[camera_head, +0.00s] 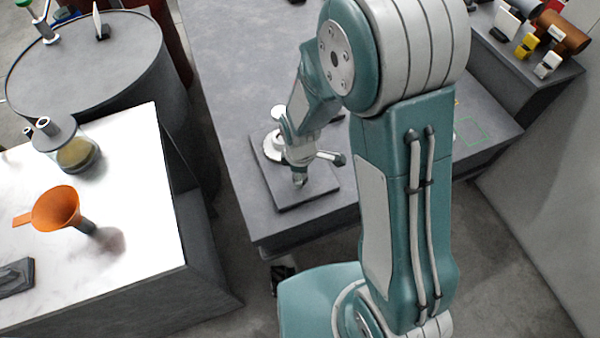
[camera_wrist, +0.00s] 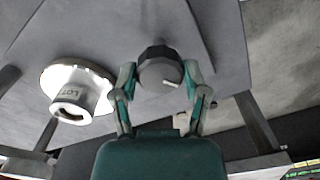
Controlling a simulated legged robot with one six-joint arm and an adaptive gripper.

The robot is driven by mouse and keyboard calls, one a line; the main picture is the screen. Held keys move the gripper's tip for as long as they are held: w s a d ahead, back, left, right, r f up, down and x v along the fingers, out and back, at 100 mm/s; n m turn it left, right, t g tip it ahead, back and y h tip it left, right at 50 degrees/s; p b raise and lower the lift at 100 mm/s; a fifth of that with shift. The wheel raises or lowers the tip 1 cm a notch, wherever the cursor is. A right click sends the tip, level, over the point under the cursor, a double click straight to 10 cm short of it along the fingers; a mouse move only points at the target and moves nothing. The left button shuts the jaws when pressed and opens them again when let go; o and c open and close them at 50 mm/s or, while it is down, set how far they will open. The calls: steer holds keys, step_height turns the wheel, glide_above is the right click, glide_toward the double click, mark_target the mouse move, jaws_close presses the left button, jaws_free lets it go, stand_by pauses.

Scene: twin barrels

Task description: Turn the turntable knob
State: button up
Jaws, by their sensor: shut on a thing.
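The knob (camera_wrist: 158,62) is dark and faceted with a white pointer mark, seen in the wrist view. The mark points to the right, tilted slightly. My gripper (camera_wrist: 161,78) has one finger on each side of the knob and is shut on it. In the head view my gripper (camera_head: 299,178) reaches down to a dark grey square plate (camera_head: 320,190), and the knob cannot be made out clearly. A white round piece (camera_wrist: 77,72) with lettering on its raised centre sits beside the knob; it also shows in the head view (camera_head: 272,146), partly behind my arm.
The plate lies on a long grey table (camera_head: 225,70). To the left, a white-topped table (camera_head: 130,160) holds an orange funnel (camera_head: 57,210) and a flask (camera_head: 77,155). A grey barrel (camera_head: 90,60) stands behind it. Bottles and small boxes (camera_head: 527,45) fill the right-hand shelf.

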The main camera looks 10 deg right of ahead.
steer(key=shift+w+a+r, duration=0.1)
steer(key=shift+w, duration=0.15)
steer(key=o, duration=1)
steer(key=shift+o, duration=0.7)
steer(key=shift+s, duration=0.1)
step_height(320, 180, up, 12)
steer(key=shift+a, duration=0.1)
